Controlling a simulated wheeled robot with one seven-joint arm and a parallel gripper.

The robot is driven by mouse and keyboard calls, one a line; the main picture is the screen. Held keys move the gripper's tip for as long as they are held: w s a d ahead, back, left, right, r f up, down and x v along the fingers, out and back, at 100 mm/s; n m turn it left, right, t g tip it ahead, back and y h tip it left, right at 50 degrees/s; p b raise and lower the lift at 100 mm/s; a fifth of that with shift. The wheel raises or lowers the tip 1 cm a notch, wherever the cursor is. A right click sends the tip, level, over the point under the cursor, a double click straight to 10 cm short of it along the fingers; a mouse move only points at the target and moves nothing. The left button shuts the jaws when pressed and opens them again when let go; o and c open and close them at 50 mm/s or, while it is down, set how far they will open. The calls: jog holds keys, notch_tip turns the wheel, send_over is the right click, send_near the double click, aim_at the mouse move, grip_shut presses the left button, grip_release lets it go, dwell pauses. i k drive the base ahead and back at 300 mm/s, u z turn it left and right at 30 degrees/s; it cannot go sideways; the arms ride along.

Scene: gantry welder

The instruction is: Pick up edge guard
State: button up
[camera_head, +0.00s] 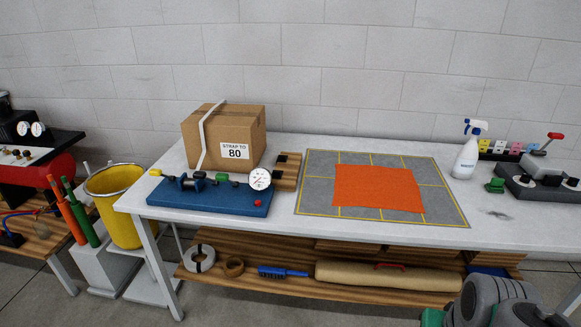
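I cannot tell for sure which thing is the edge guard. Black pieces sit on a small wooden holder (287,172) right of the cardboard box, and they may be edge guards. The cardboard box (222,140), marked "STRAP TO 80", stands at the back left of the white table with a pale strap over it. A blue board (208,203) with a strap, small green and yellow parts and a round dial (260,179) lies in front of it. Grey rounded links of my arm show at the bottom right. My gripper's fingers are not visible.
An orange sheet (378,188) lies flat on a grey mat (318,168). A spray bottle (466,157), a small green object (495,186) and a grey device (540,180) stand at right. A yellow bucket (116,205) is left of the table. The lower shelf (300,289) holds rolls and a brush.

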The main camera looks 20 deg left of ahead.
aim_at(275, 173)
jog(key=u, duration=0.25)
jog(key=i, duration=0.8)
jog(key=u, duration=1.5)
jog(key=i, duration=1.05)
jog(key=u, duration=0.35)
